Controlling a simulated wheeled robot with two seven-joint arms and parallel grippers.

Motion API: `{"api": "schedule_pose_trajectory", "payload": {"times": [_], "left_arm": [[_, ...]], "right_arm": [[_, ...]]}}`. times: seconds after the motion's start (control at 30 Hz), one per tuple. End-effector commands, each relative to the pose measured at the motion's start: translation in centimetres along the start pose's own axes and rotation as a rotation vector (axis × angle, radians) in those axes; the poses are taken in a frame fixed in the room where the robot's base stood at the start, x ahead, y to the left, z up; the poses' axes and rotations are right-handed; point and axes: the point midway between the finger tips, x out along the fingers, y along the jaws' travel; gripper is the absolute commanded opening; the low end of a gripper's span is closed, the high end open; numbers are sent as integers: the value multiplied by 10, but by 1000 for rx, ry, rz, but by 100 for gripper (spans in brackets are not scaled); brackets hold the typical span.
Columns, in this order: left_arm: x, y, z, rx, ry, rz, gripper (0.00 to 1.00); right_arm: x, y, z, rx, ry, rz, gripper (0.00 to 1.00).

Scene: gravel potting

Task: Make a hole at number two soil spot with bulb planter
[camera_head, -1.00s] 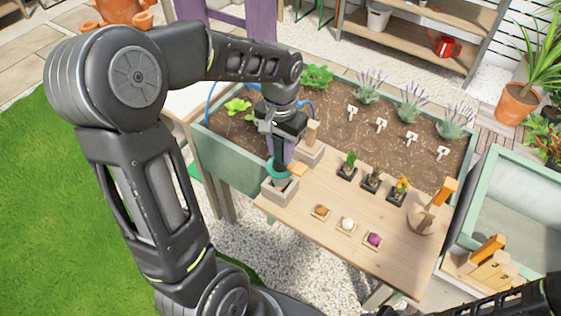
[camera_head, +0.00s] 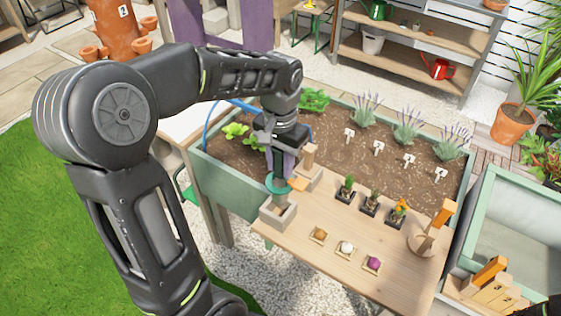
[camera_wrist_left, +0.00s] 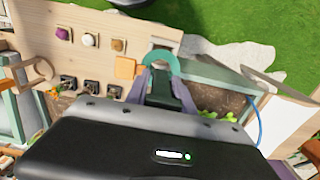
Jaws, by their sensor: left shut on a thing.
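The bulb planter, with a teal ring (camera_head: 278,187) and a grey metal tube below it, is held by my left gripper (camera_head: 283,160). The gripper points down and is shut on the planter's upper part. The tube stands over or partly in a grey open box (camera_head: 278,214) at the table's left corner; its lower end is hidden. The teal ring also shows in the left wrist view (camera_wrist_left: 160,61). Several white numbered markers stand in the brown soil (camera_head: 330,155) of the planter bed; their digits are too small to read. My right gripper is out of view.
The wooden table (camera_head: 345,275) carries small potted plants (camera_head: 371,203), bulbs on squares (camera_head: 346,248) and a wooden stand (camera_head: 424,243). Lavender and leafy plants edge the soil; its middle is bare.

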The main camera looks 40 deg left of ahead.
Motion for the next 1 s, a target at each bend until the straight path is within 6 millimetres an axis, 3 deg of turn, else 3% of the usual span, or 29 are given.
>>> {"api": "schedule_pose_trajectory", "payload": {"times": [0.17,0.3,0.5,1.0], "left_arm": [[10,31,-33,15,-2,-1,0],[24,72,-67,23,-3,-1,0],[39,117,-95,25,1,0,0],[35,122,-98,22,1,1,0]], "right_arm": [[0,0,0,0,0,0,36],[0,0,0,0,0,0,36],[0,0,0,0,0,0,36],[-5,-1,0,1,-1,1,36]]}}
